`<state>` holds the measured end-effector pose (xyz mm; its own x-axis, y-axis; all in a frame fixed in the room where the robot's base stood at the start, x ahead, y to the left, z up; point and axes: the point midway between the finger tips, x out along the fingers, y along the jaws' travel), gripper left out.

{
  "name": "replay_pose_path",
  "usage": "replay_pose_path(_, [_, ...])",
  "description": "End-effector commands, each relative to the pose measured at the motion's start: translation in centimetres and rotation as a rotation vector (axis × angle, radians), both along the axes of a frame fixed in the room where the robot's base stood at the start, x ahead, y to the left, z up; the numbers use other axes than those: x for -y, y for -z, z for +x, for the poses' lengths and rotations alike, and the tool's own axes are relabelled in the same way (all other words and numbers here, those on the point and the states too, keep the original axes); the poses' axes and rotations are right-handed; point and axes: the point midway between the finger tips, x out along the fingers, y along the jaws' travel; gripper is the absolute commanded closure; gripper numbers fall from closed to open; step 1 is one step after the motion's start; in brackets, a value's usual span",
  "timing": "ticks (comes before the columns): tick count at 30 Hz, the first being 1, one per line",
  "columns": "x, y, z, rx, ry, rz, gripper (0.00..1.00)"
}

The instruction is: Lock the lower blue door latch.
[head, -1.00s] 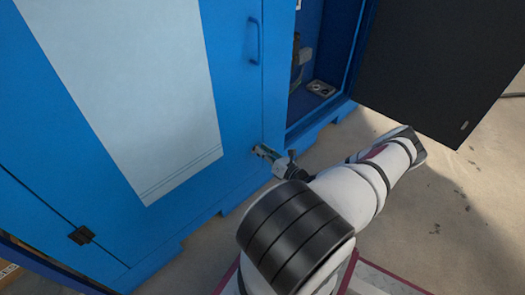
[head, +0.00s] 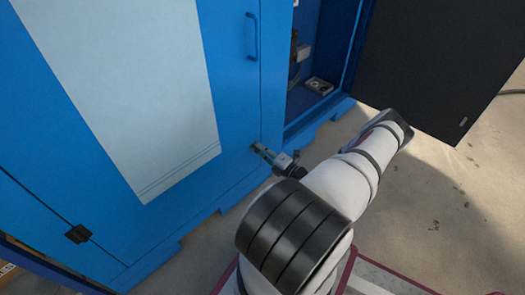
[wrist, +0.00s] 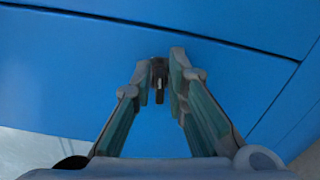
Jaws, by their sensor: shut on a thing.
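The blue door (head: 228,110) with a large pale panel is closed in the head view. The lower latch (wrist: 159,80) shows in the wrist view as a small dark piece on the blue surface, between my gripper's fingertips. My gripper (head: 260,150) is at the lower right part of the door, close to its right edge. In the wrist view my gripper (wrist: 164,72) has its fingers drawn together around the latch, which they partly hide. In the head view the latch is hidden by my gripper, and its angle cannot be told.
A blue handle (head: 252,37) is higher on the door. Right of it is an open compartment (head: 312,60) with a dark door (head: 435,65) swung wide. A black hinge (head: 79,234) is at lower left. Concrete floor (head: 440,195) is clear at right.

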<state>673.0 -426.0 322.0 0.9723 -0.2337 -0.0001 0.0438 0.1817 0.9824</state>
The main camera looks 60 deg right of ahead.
Motion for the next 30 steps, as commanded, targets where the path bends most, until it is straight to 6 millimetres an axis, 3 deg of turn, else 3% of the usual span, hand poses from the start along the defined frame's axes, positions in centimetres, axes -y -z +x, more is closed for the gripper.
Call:
replay_pose_path(12, [-0.01,0.21,0.03,0.043,-0.001,0.177,1.0])
replay_pose_path(28, [0.0,0.21,0.03,0.048,-0.001,0.198,1.0])
replay_pose_path(29, [0.0,0.21,0.03,0.048,-0.001,0.198,0.84])
replay_pose_path(30, [0.0,0.21,0.03,0.048,-0.001,0.198,0.75])
